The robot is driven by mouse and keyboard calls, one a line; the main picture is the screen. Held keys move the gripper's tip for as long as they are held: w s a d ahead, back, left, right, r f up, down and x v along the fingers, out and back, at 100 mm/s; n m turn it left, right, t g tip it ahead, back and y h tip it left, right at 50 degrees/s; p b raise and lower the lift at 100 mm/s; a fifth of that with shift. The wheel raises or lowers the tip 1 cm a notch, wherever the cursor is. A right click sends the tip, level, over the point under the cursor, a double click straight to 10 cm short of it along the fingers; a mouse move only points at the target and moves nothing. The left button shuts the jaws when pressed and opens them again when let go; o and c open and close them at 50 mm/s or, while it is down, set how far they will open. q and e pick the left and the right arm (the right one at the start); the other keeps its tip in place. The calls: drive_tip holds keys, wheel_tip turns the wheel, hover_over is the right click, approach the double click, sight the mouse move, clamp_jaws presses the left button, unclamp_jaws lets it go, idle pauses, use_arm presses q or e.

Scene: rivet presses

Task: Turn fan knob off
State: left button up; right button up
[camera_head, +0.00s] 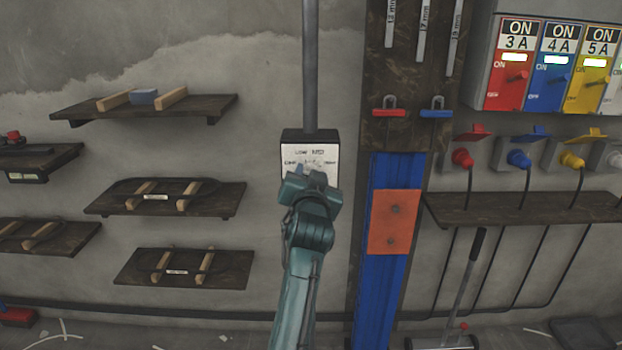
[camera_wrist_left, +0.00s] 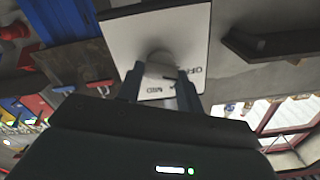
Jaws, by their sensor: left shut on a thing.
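The fan control box (camera_head: 310,152) is fixed to the wall below a grey vertical pipe in the head view. It has a dark case and a white face with labels such as LOW and MED. My left gripper (camera_head: 312,172) is in front of the lower part of this face and hides the knob there. In the left wrist view, my left gripper (camera_wrist_left: 162,80) has its two fingers on either side of the grey fan knob (camera_wrist_left: 160,62), shut on it. The white face (camera_wrist_left: 195,32) shows an OFF label beside the knob. My right gripper is not in view.
Dark wall shelves (camera_head: 165,200) stand to the left. A blue column with an orange plate (camera_head: 395,222) is close on the right. Farther right are coloured switch boxes (camera_head: 556,65), plugs and a dark shelf (camera_head: 530,207).

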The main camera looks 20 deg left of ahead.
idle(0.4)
use_arm(q)
drive_tip(key=o, duration=1)
drive_tip(key=shift+s, duration=0.1)
